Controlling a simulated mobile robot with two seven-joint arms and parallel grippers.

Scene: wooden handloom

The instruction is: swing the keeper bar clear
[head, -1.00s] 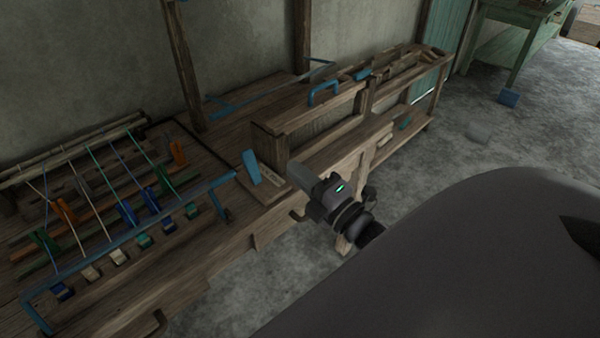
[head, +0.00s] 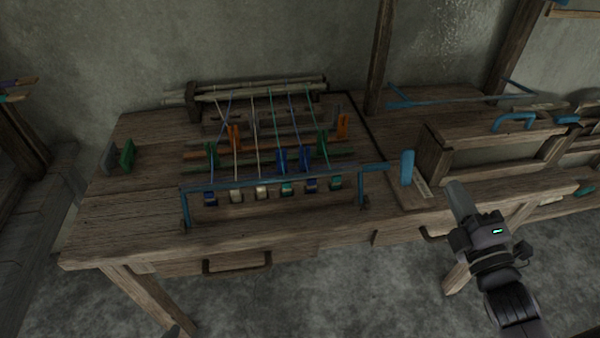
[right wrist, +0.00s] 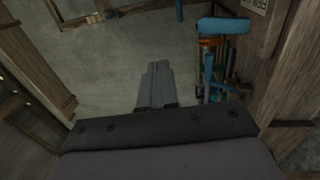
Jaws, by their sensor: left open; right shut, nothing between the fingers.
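The blue keeper bar (head: 285,180) runs across the front of the threaded frame on the bench, on blue posts. At its right end is a broad blue upright handle (head: 407,167). The handle shows large in the right wrist view (right wrist: 223,25), to the right of the fingertips. My right gripper (head: 456,188) is shut and empty, in front of the bench, right of the handle and apart from it. Its closed fingers point up the middle of the right wrist view (right wrist: 156,68). Only a dark tip of my left gripper (head: 173,331) shows at the bottom edge.
Coloured threads (head: 254,130) run from rollers (head: 250,90) over several coloured pegs and blocks behind the bar. A wooden box (head: 490,145) with a blue handle stands to the right. Drawer pulls (head: 237,262) jut from the front. The bench's left end is mostly clear.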

